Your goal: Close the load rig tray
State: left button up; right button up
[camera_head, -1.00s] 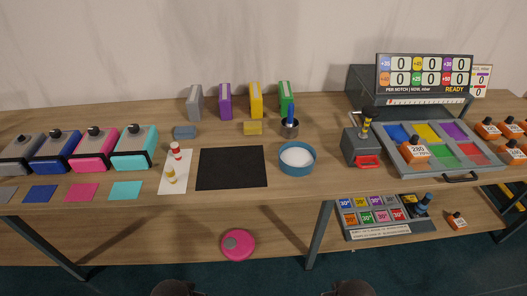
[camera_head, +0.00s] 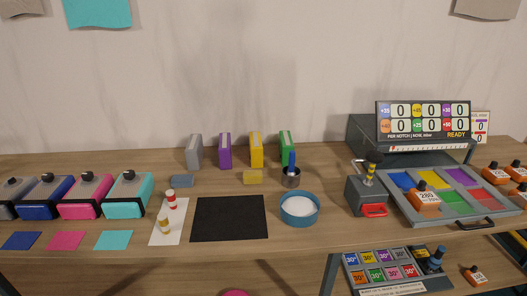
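The load rig stands at the right of the table, with a dark housing and a display (camera_head: 423,118) that reads READY and zeros. Its grey tray (camera_head: 408,213) is pulled out toward the front, with coloured squares in it and a black handle (camera_head: 476,225) on its front edge. An orange weight marked 280 (camera_head: 425,198) sits on the tray's left part. Neither of my grippers is in view now.
A grey block with a black-knobbed lever and a red front (camera_head: 370,197) stands just left of the tray. More orange weights (camera_head: 497,175) lie right of it. A blue round dish (camera_head: 299,208) and a black mat (camera_head: 229,218) lie further left. A lower shelf holds a marked panel (camera_head: 383,273).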

aim_at(466, 197)
jog(key=z, duration=1.5)
